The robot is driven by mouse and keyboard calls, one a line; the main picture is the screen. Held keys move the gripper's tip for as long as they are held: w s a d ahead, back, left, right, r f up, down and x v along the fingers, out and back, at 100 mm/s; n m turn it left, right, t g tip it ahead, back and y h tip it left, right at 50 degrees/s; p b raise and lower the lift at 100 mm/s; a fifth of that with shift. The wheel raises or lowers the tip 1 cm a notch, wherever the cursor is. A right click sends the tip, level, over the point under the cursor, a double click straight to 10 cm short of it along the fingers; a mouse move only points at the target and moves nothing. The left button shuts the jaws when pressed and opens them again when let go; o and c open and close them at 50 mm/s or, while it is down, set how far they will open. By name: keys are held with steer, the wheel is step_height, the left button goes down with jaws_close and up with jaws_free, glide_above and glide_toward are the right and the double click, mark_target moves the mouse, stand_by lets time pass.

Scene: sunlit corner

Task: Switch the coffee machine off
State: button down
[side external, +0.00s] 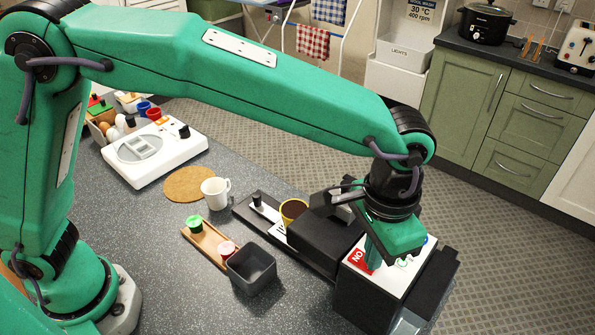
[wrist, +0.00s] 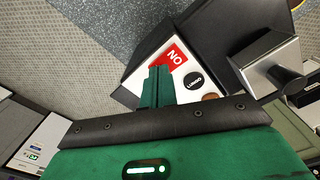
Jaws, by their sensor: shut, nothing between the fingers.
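The coffee machine (side external: 362,302) is a dark box with a pale top panel near the counter's right end.
A white mug (side external: 215,193), a dark square bin (side external: 251,269) and a wooden tray (side external: 206,243) with green and red lidded items are further left. A white appliance (side external: 155,155) stands behind them.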

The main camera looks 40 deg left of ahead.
steer(key=shift+r, duration=3.45)
